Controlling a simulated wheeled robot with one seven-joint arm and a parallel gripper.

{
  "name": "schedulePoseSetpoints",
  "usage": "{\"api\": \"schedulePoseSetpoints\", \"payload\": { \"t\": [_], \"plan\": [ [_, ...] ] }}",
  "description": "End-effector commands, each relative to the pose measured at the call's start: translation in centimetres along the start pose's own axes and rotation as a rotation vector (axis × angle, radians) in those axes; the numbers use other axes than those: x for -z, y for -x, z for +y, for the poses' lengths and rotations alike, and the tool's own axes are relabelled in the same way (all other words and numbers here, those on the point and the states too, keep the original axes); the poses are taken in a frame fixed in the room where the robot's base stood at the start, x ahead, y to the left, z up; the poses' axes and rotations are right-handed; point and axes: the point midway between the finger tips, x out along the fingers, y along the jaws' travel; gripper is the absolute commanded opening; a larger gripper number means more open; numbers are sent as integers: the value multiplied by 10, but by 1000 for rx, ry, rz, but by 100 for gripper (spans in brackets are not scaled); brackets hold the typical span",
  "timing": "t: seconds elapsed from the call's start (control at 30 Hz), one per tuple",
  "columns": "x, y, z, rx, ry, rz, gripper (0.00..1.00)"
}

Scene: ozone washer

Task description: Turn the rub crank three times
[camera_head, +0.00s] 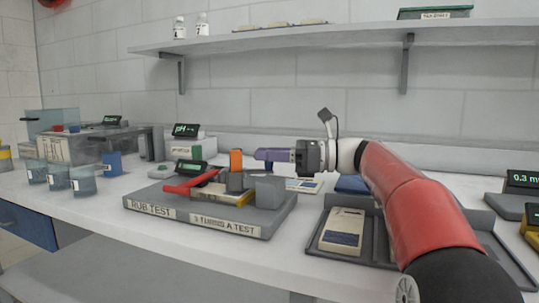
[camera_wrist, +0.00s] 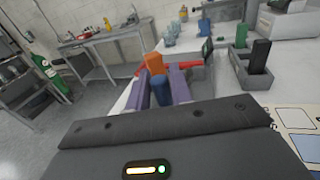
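The rub-test device has a grey base (camera_head: 150,203) labelled "RUB-TEST" and "3 TURNS = A TEST". A red bar (camera_head: 187,182) slants across its left part; it also shows in the wrist view (camera_wrist: 194,66). An upright orange grip (camera_head: 236,160) stands toward the back right of the base and appears just beyond my fingertips in the wrist view (camera_wrist: 154,63). I cannot tell how the grip joins the red bar. My gripper (camera_head: 257,155) points left with purple fingers, close to the orange grip.
A grey block (camera_head: 269,192) stands on the base's right end. Beakers (camera_head: 83,181) and a pH meter (camera_head: 187,143) stand left and behind. A shelf (camera_head: 300,39) runs above.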

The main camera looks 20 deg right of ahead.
Motion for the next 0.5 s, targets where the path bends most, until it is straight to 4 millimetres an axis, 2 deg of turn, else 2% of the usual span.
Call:
{"api": "schedulePoseSetpoints", "payload": {
  "t": [0.03, 0.17, 0.5],
  "plan": [
    [0, 0, 0, 0, 0, 0, 15],
    [0, 0, 0, 0, 0, 0, 0],
    [0, 0, 1, 9, 0, 1, 0]
  ]
}}
